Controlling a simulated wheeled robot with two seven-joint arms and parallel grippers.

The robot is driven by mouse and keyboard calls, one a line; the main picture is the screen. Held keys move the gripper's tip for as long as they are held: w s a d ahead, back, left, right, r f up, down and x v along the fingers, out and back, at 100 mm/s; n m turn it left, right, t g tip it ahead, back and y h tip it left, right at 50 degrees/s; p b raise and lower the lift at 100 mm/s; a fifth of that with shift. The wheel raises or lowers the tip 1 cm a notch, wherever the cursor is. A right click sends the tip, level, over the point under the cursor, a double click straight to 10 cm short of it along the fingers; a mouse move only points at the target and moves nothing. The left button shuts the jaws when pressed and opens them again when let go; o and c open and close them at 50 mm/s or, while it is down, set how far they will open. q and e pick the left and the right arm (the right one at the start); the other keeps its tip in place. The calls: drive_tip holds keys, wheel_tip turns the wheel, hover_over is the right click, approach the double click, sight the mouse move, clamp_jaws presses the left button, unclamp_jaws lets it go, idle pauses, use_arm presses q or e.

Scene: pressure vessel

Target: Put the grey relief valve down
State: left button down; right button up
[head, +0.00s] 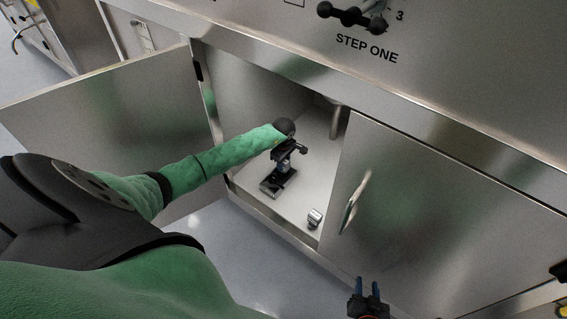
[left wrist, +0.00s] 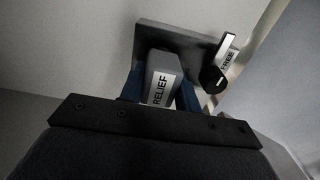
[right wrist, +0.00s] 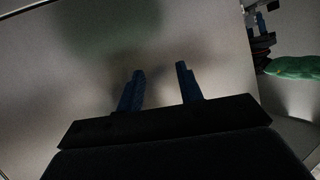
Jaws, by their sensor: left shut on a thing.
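The grey relief valve (left wrist: 163,80) is a block with a white RELIEF label in the left wrist view. My left gripper (head: 281,166) is inside the open cabinet, shut on it, with one blue finger on each side. A dark plate (left wrist: 180,41) lies just beyond the valve; a black pivot and a lever labelled FREE (left wrist: 227,58) are beside it. In the head view the gripper largely hides the valve, and I cannot tell whether it touches the cabinet floor. My right gripper (head: 367,289) is open and empty outside the closed door; its spread fingers show in the right wrist view (right wrist: 160,82).
The cabinet floor (head: 309,180) has free room right of my left gripper. A small metal piece (head: 315,217) lies near the front edge. The left door (head: 110,103) stands open; the right door (head: 440,205) is shut, with a handle (head: 355,200). A pipe (head: 335,122) hangs inside.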

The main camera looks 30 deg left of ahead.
drive_tip(key=shift+w+r, duration=0.3)
drive_tip(key=shift+r, duration=0.35)
use_arm(q)
drive_tip(key=c, duration=1)
unclamp_jaws()
use_arm(e)
drive_tip(key=shift+r, duration=0.1)
use_arm(q)
drive_tip(key=shift+r, duration=0.15)
wheel_tip(320, 180, up, 2)
drive_tip(key=shift+r+p, duration=0.15)
drive_tip(key=shift+p, duration=0.6)
use_arm(e)
drive_tip(key=s+d+f+g, duration=0.1)
drive_tip(key=s+f+g, duration=0.4)
drive_tip(key=s+f, duration=0.75)
use_arm(q)
wheel_tip(320, 180, up, 10)
drive_tip(key=p, duration=0.4)
drive_tip(key=shift+f+p, duration=0.2)
drive_tip(key=shift+p, duration=0.15)
use_arm(e)
drive_tip(key=shift+h, duration=0.4)
drive_tip(key=r, duration=0.1)
drive_tip(key=w+r, duration=0.2)
drive_tip(key=shift+r, duration=0.4)
